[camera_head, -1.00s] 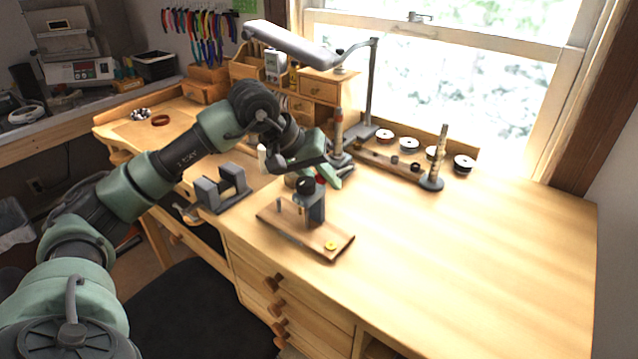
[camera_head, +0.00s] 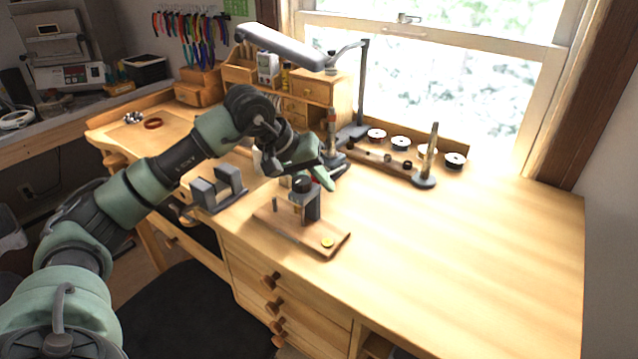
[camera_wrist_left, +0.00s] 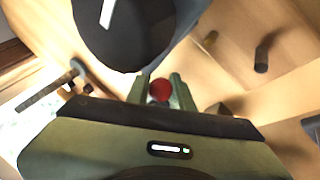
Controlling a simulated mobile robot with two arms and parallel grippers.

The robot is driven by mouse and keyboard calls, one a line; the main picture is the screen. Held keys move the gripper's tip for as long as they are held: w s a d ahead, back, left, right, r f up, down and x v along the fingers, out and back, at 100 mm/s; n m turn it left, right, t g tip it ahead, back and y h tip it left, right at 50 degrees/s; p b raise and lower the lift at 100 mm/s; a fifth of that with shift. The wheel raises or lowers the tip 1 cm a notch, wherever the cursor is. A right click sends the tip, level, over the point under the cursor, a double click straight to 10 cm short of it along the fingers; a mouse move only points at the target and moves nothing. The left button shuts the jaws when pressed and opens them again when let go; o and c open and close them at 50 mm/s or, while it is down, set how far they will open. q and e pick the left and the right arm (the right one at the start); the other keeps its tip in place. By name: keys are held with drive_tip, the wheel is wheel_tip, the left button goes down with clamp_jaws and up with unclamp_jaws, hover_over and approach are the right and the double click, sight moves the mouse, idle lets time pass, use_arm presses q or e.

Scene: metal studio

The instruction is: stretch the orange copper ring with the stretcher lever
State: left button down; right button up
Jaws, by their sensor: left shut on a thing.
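My left gripper (camera_head: 318,178) is above the stretcher (camera_head: 312,207), a dark post with a black top on a wooden board. It is shut on a red knob (camera_wrist_left: 160,90), which shows between its fingers in the left wrist view; a bit of red also shows in the head view (camera_head: 317,180). The lever's shaft is mostly hidden behind my gripper. An orange-red band shows on an upright post (camera_head: 331,118) behind the gripper; I cannot tell whether it is the copper ring. My right gripper is not in view.
A yellow disc (camera_head: 327,243) lies on the board's front corner. A grey block stand (camera_head: 218,190) is left of it. A tapered mandrel (camera_head: 429,155) and several spools stand toward the window, near a lamp (camera_head: 285,45). The bench's right side is clear.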

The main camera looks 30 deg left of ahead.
use_arm(q)
drive_tip(key=shift+a, duration=0.15)
idle(0.4)
drive_tip(key=c, duration=1.3)
unclamp_jaws()
drive_tip(key=shift+w, duration=0.1)
drive_tip(key=shift+o, duration=0.2)
